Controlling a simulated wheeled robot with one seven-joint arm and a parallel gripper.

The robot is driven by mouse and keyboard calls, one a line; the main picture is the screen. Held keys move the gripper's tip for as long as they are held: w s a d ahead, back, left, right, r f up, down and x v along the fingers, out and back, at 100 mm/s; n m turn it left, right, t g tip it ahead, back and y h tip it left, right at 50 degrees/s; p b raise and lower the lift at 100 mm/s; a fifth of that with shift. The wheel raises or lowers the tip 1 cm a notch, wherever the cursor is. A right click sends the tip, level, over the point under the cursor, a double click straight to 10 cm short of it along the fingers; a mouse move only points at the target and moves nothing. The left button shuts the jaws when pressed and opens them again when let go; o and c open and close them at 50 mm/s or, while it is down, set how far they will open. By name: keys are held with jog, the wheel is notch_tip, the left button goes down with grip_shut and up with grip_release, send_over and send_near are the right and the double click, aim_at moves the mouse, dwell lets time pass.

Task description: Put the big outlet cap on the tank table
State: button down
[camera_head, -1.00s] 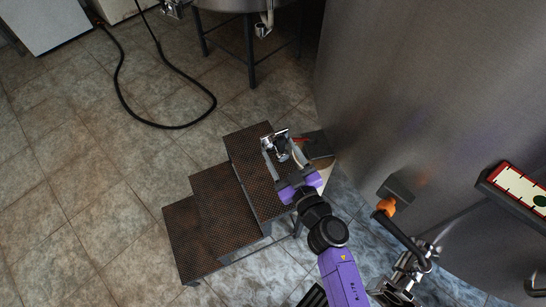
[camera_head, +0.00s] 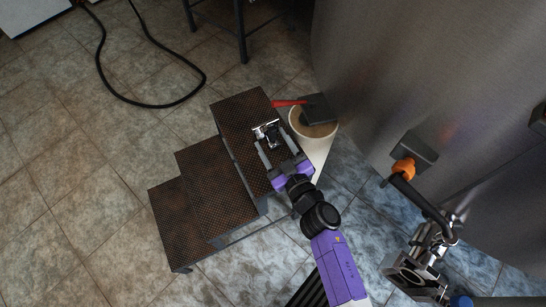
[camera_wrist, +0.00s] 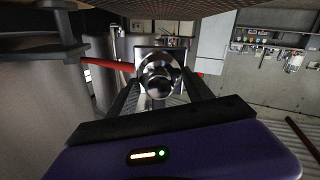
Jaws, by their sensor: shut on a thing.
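My gripper (camera_head: 268,145) is shut on a shiny metal fitting, seemingly the big outlet cap (camera_head: 267,131). It is over the top step of the brown stairs in the head view. In the wrist view the cap (camera_wrist: 160,74) sits between my fingers, round and polished, with its far side hidden. A small round table (camera_head: 318,148) with a pale top and white side, perhaps the tank table, stands just right of the top step, close to the tank. On it are a dark block (camera_head: 319,109) and a red-handled tool (camera_head: 289,103).
The brown perforated stairs (camera_head: 217,185) lie under and left of my gripper. The large steel tank (camera_head: 400,70) fills the right. A metal valve assembly (camera_head: 418,262) with a black hose and orange part (camera_head: 404,168) stands at lower right. A black hose (camera_head: 104,72) lies on open tiled floor.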

jog(key=shift+f+b, duration=1.8)
jog(key=shift+f, duration=0.6)
jog(key=shift+f, duration=0.1)
jog(key=shift+c, duration=2.1)
grip_release()
jog(key=shift+f, duration=0.1)
jog(key=shift+s+r, duration=0.1)
jog(key=shift+r, duration=0.1)
jog(key=p+v, duration=0.3)
jog(key=v, duration=0.9)
